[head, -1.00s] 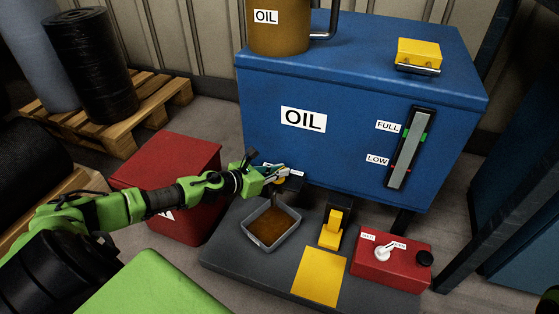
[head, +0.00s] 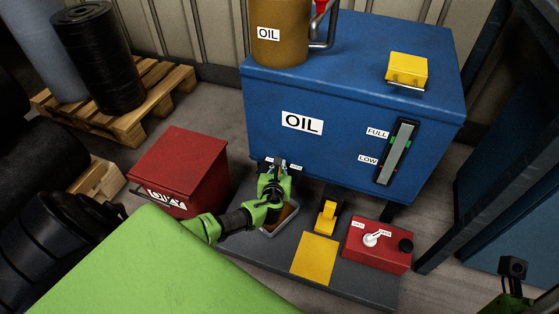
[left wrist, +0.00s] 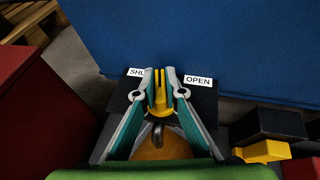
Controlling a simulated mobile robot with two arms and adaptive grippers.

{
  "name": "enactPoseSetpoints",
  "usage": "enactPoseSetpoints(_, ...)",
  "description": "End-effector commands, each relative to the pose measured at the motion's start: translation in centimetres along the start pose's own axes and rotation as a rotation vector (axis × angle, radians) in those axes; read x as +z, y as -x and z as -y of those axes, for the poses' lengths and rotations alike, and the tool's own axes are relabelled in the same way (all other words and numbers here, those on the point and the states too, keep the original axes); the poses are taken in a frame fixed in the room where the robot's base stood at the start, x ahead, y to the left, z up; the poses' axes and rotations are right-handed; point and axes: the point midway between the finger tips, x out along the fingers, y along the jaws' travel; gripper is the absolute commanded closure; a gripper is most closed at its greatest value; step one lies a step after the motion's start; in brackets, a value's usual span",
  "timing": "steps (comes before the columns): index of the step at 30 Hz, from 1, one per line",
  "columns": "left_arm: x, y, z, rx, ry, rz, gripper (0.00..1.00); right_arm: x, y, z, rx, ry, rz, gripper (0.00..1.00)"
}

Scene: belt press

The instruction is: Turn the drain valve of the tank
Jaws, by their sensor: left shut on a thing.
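The blue tank (head: 275,95) labelled OIL stands at the back, with a FULL/LOW gauge (head: 399,152) on its front. In the left wrist view, the yellow drain valve handle (left wrist: 159,97) stands between SHUT and OPEN labels, the SHUT one partly covered. My left gripper (head: 281,164) is at the valve low on the tank front; its fingers (left wrist: 156,82) are shut on the handle. A grey tray (head: 286,229) of brown liquid lies below, largely hidden by my left arm. A black and green part at the bottom right looks like my right gripper (head: 513,270); its fingers are unclear.
A red box (head: 185,165) stands left of the valve. A yellow pedal (head: 327,216), a yellow plate (head: 315,258) and a red switch box (head: 376,247) are to the right. A brown oil can (head: 279,45) stands on the tank.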

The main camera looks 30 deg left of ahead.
Motion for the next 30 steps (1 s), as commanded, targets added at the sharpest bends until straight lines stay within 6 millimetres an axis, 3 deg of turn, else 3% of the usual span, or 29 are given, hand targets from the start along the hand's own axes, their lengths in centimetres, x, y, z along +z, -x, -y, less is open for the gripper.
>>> enactPoseSetpoints(5,0.0,0.0,0.2,0.15,0.067,-0.002,1.0,-0.1,-0.5,0.0,0.0,0.0,0.0,0.73)
enactPoseSetpoints(15,-0.1,-0.1,0.0,0.381,0.161,0.0,1.0,0.1,0.5,0.0,0.0,0.0,0.0,0.73)
enactPoseSetpoints(30,0.0,0.0,-0.4,0.504,0.21,0.002,1.0,0.3,1.1,0.0,0.0,0.0,0.0,0.73)
